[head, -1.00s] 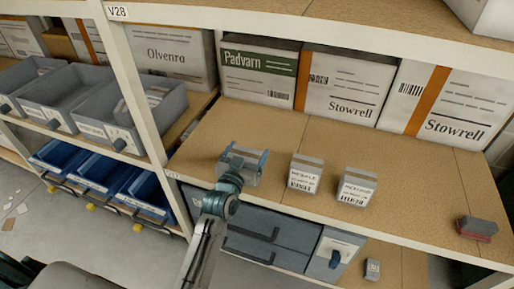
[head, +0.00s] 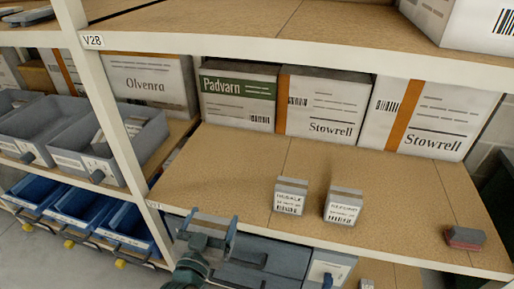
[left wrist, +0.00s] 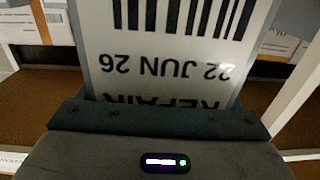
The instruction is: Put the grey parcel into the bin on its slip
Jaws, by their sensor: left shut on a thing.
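My left gripper (head: 208,232) is shut on the grey parcel (head: 213,222), held at the shelf's front edge. In the left wrist view the parcel's white label (left wrist: 175,45) fills the top and reads, upside down, "REPAIR" and "22 JUN 26" above a barcode. Grey bins (head: 75,172) stand on the left rack's middle level; the right one holds some pale items. Blue bins (head: 128,240) stand below them. The bins' front slips are too small to read. My right gripper is not in view.
Two other labelled grey parcels (head: 290,207) (head: 344,216) stand on the wooden shelf (head: 240,180). A dark and red block (head: 465,237) lies at the right. Large cartons (head: 325,108) line the back. A white upright (head: 122,110) separates the shelf from the bins.

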